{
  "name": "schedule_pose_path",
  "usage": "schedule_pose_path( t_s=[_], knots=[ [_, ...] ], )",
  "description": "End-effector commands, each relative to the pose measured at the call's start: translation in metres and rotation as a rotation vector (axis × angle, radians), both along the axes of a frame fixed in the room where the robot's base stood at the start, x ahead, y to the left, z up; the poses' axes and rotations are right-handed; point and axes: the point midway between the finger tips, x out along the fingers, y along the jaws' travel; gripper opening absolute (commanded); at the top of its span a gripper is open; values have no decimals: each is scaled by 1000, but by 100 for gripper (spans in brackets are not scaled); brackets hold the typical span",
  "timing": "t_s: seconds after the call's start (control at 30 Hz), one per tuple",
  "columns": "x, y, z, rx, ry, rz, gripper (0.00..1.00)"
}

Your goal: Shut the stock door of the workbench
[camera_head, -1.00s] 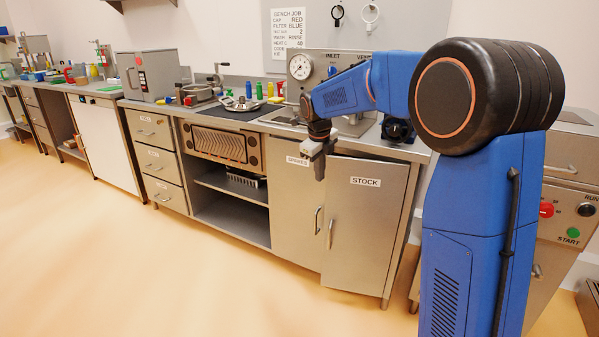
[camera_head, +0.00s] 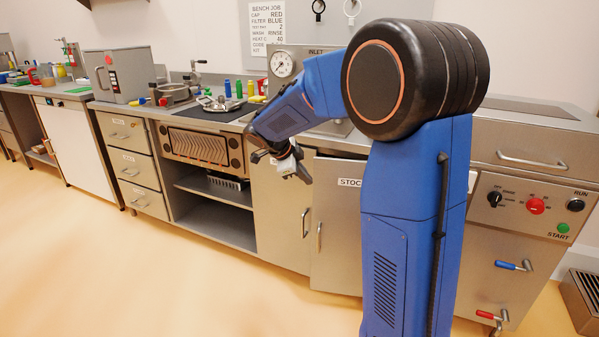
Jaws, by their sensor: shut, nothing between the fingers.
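The stock door (camera_head: 335,255) is the grey metal door at the right of the workbench cupboard, with a STOCK label (camera_head: 348,182) and an upright bar handle (camera_head: 319,237). It looks slightly ajar, its free left edge standing a little proud of the spares door (camera_head: 278,225). My arm hides its right part and hinge side. My gripper (camera_head: 304,175) is shut and empty. It is in front of the top of the spares door, just left of the stock door's upper free edge. I cannot tell whether it touches either door.
An open shelf bay (camera_head: 218,195) and a drawer stack (camera_head: 135,165) lie to the left. A machine with a red knob (camera_head: 536,206) and lever valves stands at the right. A drain box (camera_head: 583,298) is on the floor far right. The floor in front of the bench is clear.

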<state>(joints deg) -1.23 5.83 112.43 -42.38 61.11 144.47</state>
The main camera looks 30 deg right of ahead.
Motion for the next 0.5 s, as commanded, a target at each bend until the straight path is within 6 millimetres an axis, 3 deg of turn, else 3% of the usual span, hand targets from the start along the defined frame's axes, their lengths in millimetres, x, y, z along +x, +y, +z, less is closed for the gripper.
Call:
schedule_pose_path(
  t_s=[0.2,0.5],
  knots=[
    [5,-23,-32,0,2,0,0],
    [32,-44,-31,0,0,0,0]
  ],
)
